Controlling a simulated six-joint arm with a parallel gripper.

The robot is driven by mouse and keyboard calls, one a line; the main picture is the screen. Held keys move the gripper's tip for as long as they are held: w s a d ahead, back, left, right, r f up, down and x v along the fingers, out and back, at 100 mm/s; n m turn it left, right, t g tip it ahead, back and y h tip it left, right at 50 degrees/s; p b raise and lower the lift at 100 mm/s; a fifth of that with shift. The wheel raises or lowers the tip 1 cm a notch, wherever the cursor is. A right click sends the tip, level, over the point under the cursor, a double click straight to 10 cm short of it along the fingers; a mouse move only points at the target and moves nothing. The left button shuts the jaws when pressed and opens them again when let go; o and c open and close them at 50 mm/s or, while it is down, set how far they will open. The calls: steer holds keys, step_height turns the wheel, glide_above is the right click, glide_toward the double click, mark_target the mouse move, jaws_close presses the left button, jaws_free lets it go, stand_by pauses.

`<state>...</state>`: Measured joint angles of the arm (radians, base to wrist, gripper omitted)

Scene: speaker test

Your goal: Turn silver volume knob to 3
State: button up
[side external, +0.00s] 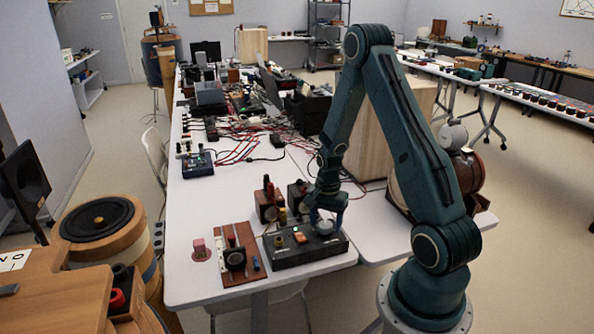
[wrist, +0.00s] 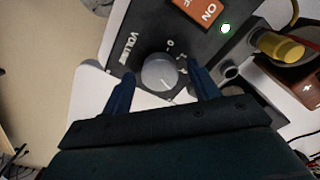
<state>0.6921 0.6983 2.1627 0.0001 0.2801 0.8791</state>
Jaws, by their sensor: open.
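The silver volume knob (wrist: 158,72) sits on a black control box (side external: 305,250) at the front of the white table. VOLUME is printed to the knob's left in the wrist view. A 0 shows at its upper right, with further marks partly hidden by a finger. I cannot make out the pointer setting. My gripper (wrist: 160,78) is open, with one blue finger on each side of the knob. Whether the fingers touch it I cannot tell. In the side view my gripper (side external: 326,205) points down over the box's right end, and the knob (side external: 324,228) shows below it.
A brown board with a black part (side external: 235,258) lies left of the box. Small dark boxes (side external: 268,203) stand behind it. Red cables (side external: 240,145) clutter the table farther back.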

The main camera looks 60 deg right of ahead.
mark_target(325, 224)
steer(key=shift+r, duration=0.2)
step_height(325, 224, up, 14)
steer(key=shift+f, duration=0.25)
stand_by(0.5)
steer(key=a+r+n+t+h, duration=0.1)
steer(key=a+r+n+t, duration=0.1)
steer(key=a+r+n, duration=0.85)
steer(key=s+a+r+n+t, duration=0.1)
steer(key=s+a+r+n, duration=0.2)
steer(key=s+a, duration=0.2)
steer(key=s+a+r+n+t+y, duration=0.1)
steer(key=s+a+r+n+t, duration=0.1)
steer(key=s+a+r+n, duration=0.2)
steer(key=shift+s+a+t, duration=0.3)
steer(key=shift+s+a, duration=0.65)
steer(key=shift+a, duration=1.2)
steer(key=shift+n, duration=0.25)
